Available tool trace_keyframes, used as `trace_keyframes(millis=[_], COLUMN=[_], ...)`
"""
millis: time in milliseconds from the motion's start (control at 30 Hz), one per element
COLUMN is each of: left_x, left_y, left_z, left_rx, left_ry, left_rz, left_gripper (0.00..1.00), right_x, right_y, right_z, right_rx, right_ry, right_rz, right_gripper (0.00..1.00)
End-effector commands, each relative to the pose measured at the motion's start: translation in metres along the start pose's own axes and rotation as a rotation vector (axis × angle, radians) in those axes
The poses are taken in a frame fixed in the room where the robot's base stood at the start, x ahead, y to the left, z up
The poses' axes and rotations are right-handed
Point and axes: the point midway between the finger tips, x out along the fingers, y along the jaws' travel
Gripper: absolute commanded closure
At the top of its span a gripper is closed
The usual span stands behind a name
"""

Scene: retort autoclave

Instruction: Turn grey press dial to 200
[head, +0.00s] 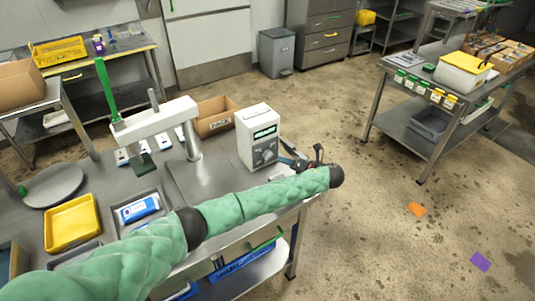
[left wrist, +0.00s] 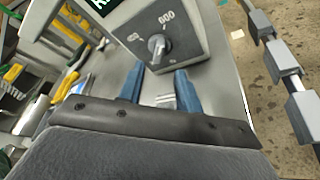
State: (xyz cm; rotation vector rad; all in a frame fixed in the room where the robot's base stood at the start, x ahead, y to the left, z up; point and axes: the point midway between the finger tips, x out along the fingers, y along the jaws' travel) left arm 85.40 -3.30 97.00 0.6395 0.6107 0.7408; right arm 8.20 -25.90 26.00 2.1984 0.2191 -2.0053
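The white control box (head: 258,135) with a green display stands on the steel table, beside the white press (head: 155,121) with a green lever. Its grey dial (head: 265,154) is on the dark lower front panel. In the left wrist view the dial (left wrist: 158,47) shows close up, with a pale ridge across it; some printed numbers around it are too blurred to read surely. My left gripper (head: 292,158) is at the right of the box. In the left wrist view its two blue fingers (left wrist: 159,76) are apart, empty, just short of the dial. My right gripper is not in view.
A cardboard box (head: 214,115) stands behind the press. A yellow tray (head: 71,223) and a blue-white pack (head: 138,209) lie at the left of the table.

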Motion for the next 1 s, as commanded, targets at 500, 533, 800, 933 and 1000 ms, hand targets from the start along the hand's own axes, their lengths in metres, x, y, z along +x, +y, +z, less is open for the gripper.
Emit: trace_keyframes(millis=[500, 533, 800, 933, 1000], left_x=[0.065, 0.067, 0.072, 0.072, 0.072], left_y=[0.002, 0.001, 0.0, 0.0, 0.0], left_z=[0.001, 0.001, 0.0, 0.0, 0.0], left_rx=[-0.001, -0.002, -0.003, -0.003, -0.003], left_ry=[0.001, 0.001, 0.001, 0.001, 0.001], left_rz=[0.0, 0.0, -0.001, -0.001, -0.001], left_gripper=[0.65, 0.65, 0.65, 0.71, 0.85], right_x=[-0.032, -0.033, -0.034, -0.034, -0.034], right_y=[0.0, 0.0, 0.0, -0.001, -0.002], right_z=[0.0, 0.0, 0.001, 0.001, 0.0], right_rx=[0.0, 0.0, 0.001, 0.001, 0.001], right_ry=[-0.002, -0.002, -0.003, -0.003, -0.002], right_rz=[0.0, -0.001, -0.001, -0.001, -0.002], right_gripper=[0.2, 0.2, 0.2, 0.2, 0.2])
